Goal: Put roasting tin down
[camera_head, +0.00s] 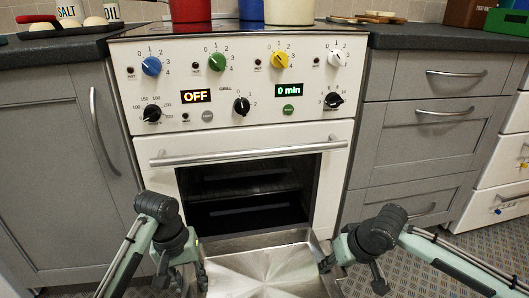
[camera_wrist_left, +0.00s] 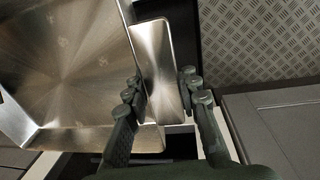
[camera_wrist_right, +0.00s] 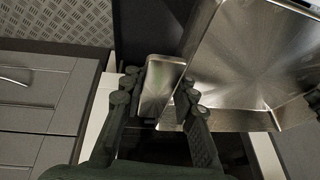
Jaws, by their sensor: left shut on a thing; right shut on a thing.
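The roasting tin (camera_head: 265,272) is a shiny metal tray, low in front of the cooker and cut off by the bottom edge of the head view. My left gripper (camera_head: 200,277) is shut on the tin's left end; the left wrist view shows its fingers either side of a flat metal handle (camera_wrist_left: 157,75). My right gripper (camera_head: 328,265) is shut on the right end, with the other handle (camera_wrist_right: 160,85) between its fingers in the right wrist view. The tin looks empty. What lies directly under it is hidden.
The white cooker (camera_head: 240,80) stands ahead, with racks visible in its dark oven (camera_head: 245,195) below a bar handle. Pots (camera_head: 290,12) stand on the hob. Grey cabinets (camera_head: 50,140) flank it. Patterned floor (camera_head: 490,245) is bare at right.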

